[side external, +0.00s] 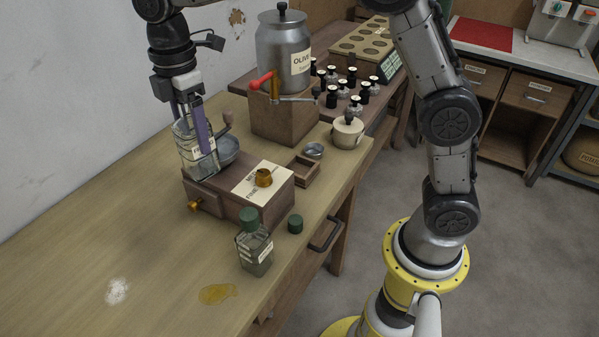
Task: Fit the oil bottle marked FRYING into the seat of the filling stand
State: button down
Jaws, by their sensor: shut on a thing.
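My gripper (190,103) is shut on a clear glass bottle (186,148) with a pale label, at the left end of a low wooden box. The lettering on this label is too small to read. The bottle looks upright or slightly tilted, and its base is at the box's top; I cannot tell whether it is seated or just above. A purple strip at the gripper covers part of the bottle. The low wooden box (240,205), possibly the filling stand, has a paper label and a brass piece (264,177) on top. Any seat under the bottle is hidden.
A grey bowl (229,150) is close behind the bottle. A green-capped bottle (255,253) and a loose green cap (295,223) stand in front. A metal OLIVE can (283,60) with a red-handled tap stands behind.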

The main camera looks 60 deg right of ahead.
jog(key=s+d+m, duration=1.5)
jog(key=s+d, duration=0.4)
jog(key=d, duration=0.3)
jog(key=shift+w+d+f, duration=0.8)
jog(key=shift+w+f, duration=1.4)
jog(key=shift+f, duration=0.9)
jog(key=shift+w+d+f, duration=0.75)
jog(key=shift+w+f, duration=1.4)
jog(key=shift+f, duration=1)
jog(key=shift+w+d+f, duration=0.8)
jog(key=shift+w+f, duration=1.4)
jog(key=shift+f, duration=0.9)
